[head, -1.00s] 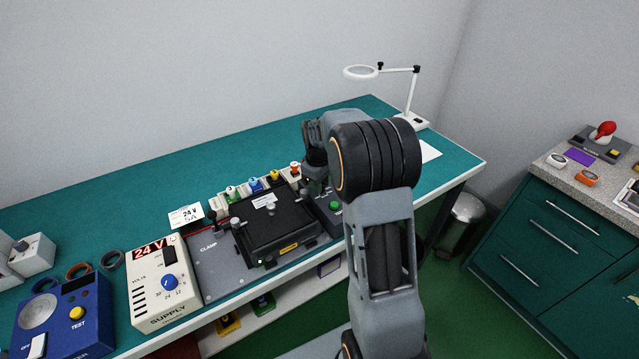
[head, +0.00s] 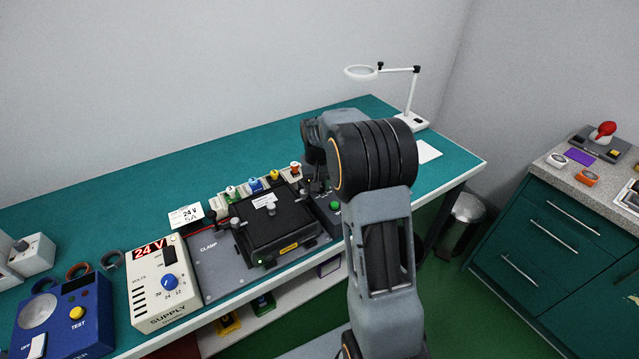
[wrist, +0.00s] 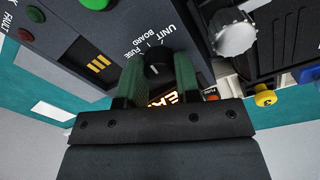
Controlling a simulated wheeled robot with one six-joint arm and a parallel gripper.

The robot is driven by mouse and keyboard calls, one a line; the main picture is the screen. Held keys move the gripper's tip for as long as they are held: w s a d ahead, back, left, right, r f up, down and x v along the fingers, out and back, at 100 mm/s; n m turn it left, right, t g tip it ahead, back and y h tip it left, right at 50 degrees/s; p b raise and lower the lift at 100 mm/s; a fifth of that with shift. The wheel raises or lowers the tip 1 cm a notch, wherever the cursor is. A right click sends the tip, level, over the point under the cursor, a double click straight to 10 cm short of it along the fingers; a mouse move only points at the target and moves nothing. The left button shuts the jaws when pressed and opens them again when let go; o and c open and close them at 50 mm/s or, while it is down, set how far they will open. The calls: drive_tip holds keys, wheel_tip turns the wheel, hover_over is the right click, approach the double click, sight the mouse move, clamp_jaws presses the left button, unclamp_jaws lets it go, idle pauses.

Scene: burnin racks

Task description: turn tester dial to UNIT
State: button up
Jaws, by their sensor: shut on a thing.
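In the wrist view the tester dial (wrist: 156,64) is a black round knob with a pale pointer mark, on the dark tester panel (wrist: 105,25). The labels UNIT (wrist: 170,28), BOARD and FUSE fan out around it. My gripper (wrist: 157,75) has its green-padded fingers on both sides of the dial and is shut on it. The fingers hide the dial's sides, and I cannot tell for certain which label the mark points to. In the head view the tester (head: 331,206) is partly hidden behind my arm.
A lit amber display (wrist: 172,98) is partly covered by my gripper. A silver clamp knob (wrist: 233,36) stands close on the right. A black unit (head: 272,228) sits left of the tester, with the supply (head: 160,290) farther left. The bench's far right is mostly clear.

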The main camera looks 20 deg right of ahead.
drive_tip(key=m, duration=0.6)
drive_tip(key=shift+m, duration=0.3)
idle(0.5)
drive_tip(key=o, duration=0.9)
drive_tip(key=r, duration=1.3)
drive_tip(key=shift+w+a+r, duration=0.15)
drive_tip(key=shift+w+r, duration=0.1)
drive_tip(key=shift+r, duration=0.15)
